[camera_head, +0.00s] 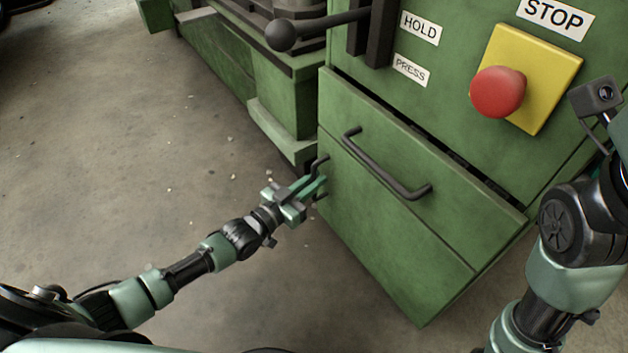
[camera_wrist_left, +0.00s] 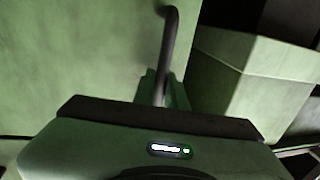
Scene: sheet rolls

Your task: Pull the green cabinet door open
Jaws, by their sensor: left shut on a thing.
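The green cabinet (camera_head: 395,235) stands at the right in the head view. Its front has a drawer-like upper panel with a dark bar handle (camera_head: 385,170) and a lower door panel. My left gripper (camera_head: 312,180) is at the panel's left edge, shut on a dark curved handle (camera_head: 318,162). The left wrist view shows this handle (camera_wrist_left: 170,50) rising from between the fingers in front of the green door surface (camera_wrist_left: 80,60). The fingertips are partly hidden behind my gripper body. My right arm shows at the right edge; its gripper is out of frame.
A red stop button (camera_head: 497,92) on a yellow plate (camera_head: 548,75) and a black ball-ended lever (camera_head: 283,35) sit above the cabinet. A green machine base (camera_head: 283,95) stands behind. The concrete floor (camera_head: 130,160) at the left is open, with small debris.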

